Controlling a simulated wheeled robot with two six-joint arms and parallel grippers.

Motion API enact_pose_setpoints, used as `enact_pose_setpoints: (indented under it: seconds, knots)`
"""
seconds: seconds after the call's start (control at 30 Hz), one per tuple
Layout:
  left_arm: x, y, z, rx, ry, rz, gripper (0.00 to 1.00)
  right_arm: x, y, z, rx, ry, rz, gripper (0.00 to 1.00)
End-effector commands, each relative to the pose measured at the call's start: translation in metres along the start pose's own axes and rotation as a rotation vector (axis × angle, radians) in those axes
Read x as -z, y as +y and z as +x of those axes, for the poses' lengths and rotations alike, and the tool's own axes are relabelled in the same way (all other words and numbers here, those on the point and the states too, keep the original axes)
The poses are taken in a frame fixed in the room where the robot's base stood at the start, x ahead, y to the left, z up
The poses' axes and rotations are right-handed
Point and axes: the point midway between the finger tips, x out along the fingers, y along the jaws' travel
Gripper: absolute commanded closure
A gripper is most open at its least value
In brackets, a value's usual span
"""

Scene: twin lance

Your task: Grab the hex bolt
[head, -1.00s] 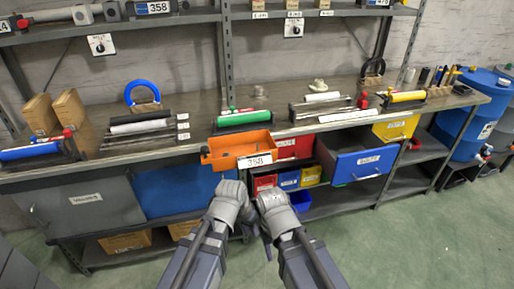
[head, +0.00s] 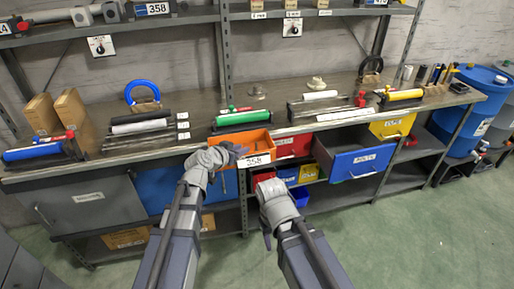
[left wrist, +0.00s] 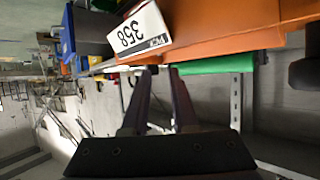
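I cannot make out a hex bolt in either view. An open orange drawer (head: 262,142) with a 358 label (head: 254,160) sticks out below the worktop; its contents are not clear. My left gripper (head: 238,150) is at its left front side. In the left wrist view my left gripper (left wrist: 158,72) has its two fingers apart with nothing between them, close to the orange drawer wall (left wrist: 225,25) and the label (left wrist: 138,34). My right gripper (head: 268,238) hangs low in front of the shelving, and its fingers are too small to read.
A blue drawer (head: 350,162) stands pulled out at the right. The worktop (head: 210,100) carries a green roller (head: 240,117), a blue ring (head: 142,92) and several rollers. A blue barrel (head: 470,105) stands far right. The green floor (head: 420,240) is clear.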

Motion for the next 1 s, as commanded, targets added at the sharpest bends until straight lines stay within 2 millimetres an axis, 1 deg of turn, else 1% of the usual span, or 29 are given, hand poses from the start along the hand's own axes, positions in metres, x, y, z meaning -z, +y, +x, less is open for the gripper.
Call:
enact_pose_setpoints:
  seconds: [0.17, 0.4, 0.47, 0.63, 0.73, 0.87, 1.0]
  knots:
    - [-0.001, -0.001, 0.012, -0.001, -0.001, 0.000, 0.73, 0.000, -0.001, 0.006, 0.000, 0.000, 0.000, 0.50]
    - [-0.002, 0.000, 0.046, -0.003, -0.002, 0.000, 0.73, 0.001, -0.002, 0.021, 0.000, 0.000, 0.000, 0.50]
    - [-0.001, 0.000, 0.049, -0.002, -0.002, 0.000, 0.73, 0.001, -0.002, 0.022, 0.000, 0.000, 0.000, 0.50]
    - [-0.001, 0.000, 0.050, -0.001, -0.002, 0.000, 0.73, 0.001, -0.002, 0.022, 0.000, 0.000, 0.000, 0.50]
    - [-0.001, 0.000, 0.058, -0.001, -0.002, 0.001, 0.73, 0.002, -0.003, 0.026, 0.000, 0.000, 0.000, 0.50]
    - [-0.002, -0.001, 0.076, -0.002, -0.001, 0.000, 0.73, 0.002, -0.003, 0.035, 0.000, 0.000, 0.000, 0.50]
    - [-0.003, 0.000, 0.102, -0.002, -0.002, 0.002, 0.73, 0.003, -0.004, 0.046, 0.000, 0.000, -0.001, 0.50]
